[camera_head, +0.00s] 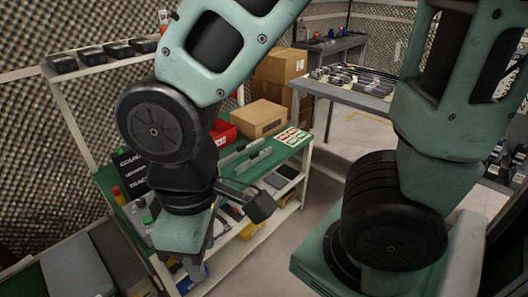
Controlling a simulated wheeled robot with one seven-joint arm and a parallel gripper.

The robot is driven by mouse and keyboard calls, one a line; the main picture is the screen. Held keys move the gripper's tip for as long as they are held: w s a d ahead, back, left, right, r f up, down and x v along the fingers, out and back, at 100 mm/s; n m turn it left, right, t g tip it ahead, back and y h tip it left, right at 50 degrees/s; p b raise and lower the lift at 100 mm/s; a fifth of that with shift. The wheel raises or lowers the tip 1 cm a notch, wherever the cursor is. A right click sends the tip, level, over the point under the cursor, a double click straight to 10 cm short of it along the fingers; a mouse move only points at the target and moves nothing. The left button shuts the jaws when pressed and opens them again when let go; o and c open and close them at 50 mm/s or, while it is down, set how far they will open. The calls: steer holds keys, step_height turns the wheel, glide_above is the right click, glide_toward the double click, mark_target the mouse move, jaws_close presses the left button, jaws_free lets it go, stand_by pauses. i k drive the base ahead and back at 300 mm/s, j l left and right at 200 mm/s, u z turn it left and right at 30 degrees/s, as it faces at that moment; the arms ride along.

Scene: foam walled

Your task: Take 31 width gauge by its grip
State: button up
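Two long grey tools (253,160) lie side by side on the green-topped bench (286,158), right of my arm. They are small in view, and I cannot read a 31 or make out a grip on them. I cannot tell whether either is the width gauge. My gripper (193,272) hangs at the lower end of my arm, over the near side of the bench, to the left of and nearer than the grey tools. Its fingers are partly hidden by my teal wrist, and I cannot tell how far apart they are. My arm hides part of the bench.
A cardboard box (258,118), a red bin (222,133) and a card with red and green marks (291,138) sit on the bench. A black lettered board (135,172) stands at its left. Grey floor (288,240) is open to the right. A second table (350,92) stands behind.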

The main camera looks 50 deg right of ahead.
mark_target(242, 150)
steer(key=i+l, duration=0.35)
steer(key=l, duration=0.15)
steer(key=i+l, duration=0.35)
steer(key=l, duration=0.15)
steer(key=i+l, duration=0.35)
steer(key=l+z, duration=0.05)
steer(key=l, duration=0.1)
